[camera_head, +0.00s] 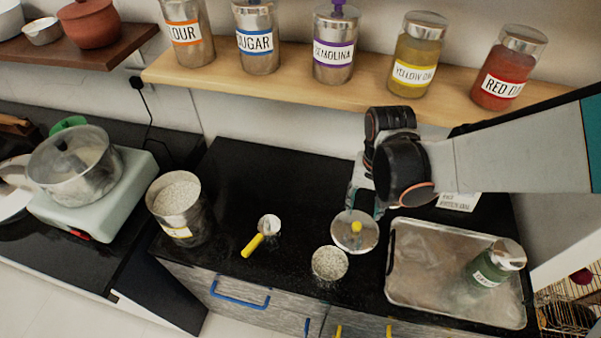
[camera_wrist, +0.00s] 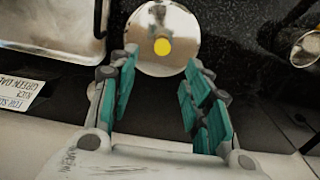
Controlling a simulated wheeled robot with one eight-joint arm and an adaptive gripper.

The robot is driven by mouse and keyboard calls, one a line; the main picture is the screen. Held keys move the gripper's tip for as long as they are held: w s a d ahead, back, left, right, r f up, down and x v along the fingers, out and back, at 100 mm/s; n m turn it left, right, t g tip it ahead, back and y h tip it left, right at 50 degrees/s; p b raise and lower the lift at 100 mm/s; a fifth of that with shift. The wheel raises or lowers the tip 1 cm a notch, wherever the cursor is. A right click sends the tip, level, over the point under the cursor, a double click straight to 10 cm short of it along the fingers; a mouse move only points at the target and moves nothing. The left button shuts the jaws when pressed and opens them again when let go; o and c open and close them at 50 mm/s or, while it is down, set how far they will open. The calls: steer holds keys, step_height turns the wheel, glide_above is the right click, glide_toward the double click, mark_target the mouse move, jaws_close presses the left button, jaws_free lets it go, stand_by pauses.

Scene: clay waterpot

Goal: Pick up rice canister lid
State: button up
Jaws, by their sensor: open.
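The lid, a round silver disc with a yellow knob (camera_head: 343,238), lies on the black counter right of the middle. It also shows at the top middle of the wrist view (camera_wrist: 163,22). My gripper (camera_head: 362,208) is just above and behind the lid in the head view, partly covering its far edge. In the wrist view my gripper (camera_wrist: 162,62) is open, its teal finger pads apart and empty, with the lid's knob between and ahead of the fingertips. The open metal canister with a yellow label (camera_head: 180,231), full of white grains, stands at the counter's left.
A small grain-filled cup (camera_head: 330,263) stands close to the lid's front left. A yellow-handled scoop (camera_head: 254,243) lies further left. A metal tray (camera_head: 430,285) holding a green-labelled jar (camera_head: 489,270) is to the right. A shelf of jars (camera_head: 300,86) runs behind, above the counter.

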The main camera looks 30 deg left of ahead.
mark_target(357, 225)
step_height(357, 225, down, 3)
steer(key=shift+w+a+b, duration=0.1)
steer(key=shift+w+b, duration=0.05)
steer(key=shift+b, duration=0.2)
steer(key=shift+s+f+b, duration=0.15)
steer(key=shift+f+b, duration=0.55)
steer(key=shift+f, duration=0.8)
steer(key=shift+s+f+b, duration=0.15)
steer(key=shift+f+b, duration=0.55)
steer(key=shift+f, duration=0.75)
jaws_close()
